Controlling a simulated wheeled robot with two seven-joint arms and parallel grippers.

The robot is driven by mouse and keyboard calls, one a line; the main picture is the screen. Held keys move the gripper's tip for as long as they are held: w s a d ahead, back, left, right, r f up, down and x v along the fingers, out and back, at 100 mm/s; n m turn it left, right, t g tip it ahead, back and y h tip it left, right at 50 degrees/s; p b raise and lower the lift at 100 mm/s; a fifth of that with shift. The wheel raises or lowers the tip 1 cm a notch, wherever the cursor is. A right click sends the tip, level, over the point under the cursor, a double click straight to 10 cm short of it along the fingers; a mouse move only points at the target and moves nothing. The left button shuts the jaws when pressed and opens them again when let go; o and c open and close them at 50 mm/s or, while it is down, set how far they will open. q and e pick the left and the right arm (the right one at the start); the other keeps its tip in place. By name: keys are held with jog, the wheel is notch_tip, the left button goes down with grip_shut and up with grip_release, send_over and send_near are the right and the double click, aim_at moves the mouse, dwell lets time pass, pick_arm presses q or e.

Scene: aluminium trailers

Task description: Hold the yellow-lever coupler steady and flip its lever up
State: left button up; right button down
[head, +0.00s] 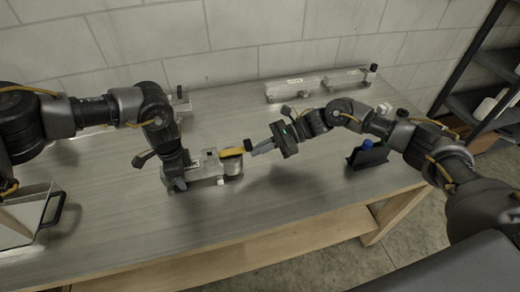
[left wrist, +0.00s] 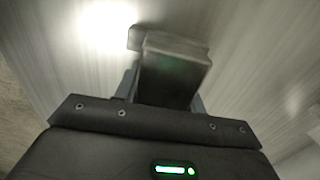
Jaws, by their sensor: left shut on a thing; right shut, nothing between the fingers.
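The coupler (head: 209,168) is a grey metal body lying on the metal table, with a rounded end (head: 232,166) at its right. Its yellow lever (head: 231,152) shows on top near that end, and looks only slightly tilted. My left gripper (head: 177,183) is shut on the coupler's left part. In the left wrist view the grey coupler body (left wrist: 174,70) sits between the fingers, and the lever is out of sight. My right gripper (head: 251,149) is shut and empty, its fingertips at the dark tip of the yellow lever; I cannot tell if they touch.
More metal couplers (head: 296,88) lie at the table's back by the block wall. A metal box with a black handle (head: 35,212) is at the left. The front middle of the table (head: 290,200) is clear.

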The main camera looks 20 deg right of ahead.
aim_at(247, 144)
jog(key=shift+r, duration=0.1)
jog(key=shift+r+h, duration=0.25)
jog(key=shift+h, duration=0.15)
jog(key=shift+r, duration=0.3)
jog(key=r+h, duration=0.2)
jog(key=a+r+h, duration=0.1)
jog(key=r+h, duration=0.2)
jog(key=a+r, duration=0.1)
jog(key=r, duration=0.1)
jog(key=a+r, duration=0.2)
jog(key=shift+a, duration=0.1)
jog(key=shift+a+r, duration=0.65)
jog(key=shift+a, duration=0.35)
pick_arm(q)
jog(key=shift+s+d, duration=0.1)
jog(key=shift+d, duration=0.05)
pick_arm(e)
jog(key=shift+s+a+r, duration=0.1)
jog(key=shift+a+r, duration=0.1)
jog(key=shift+a, duration=0.3)
pick_arm(q)
jog(key=shift+d, duration=0.1)
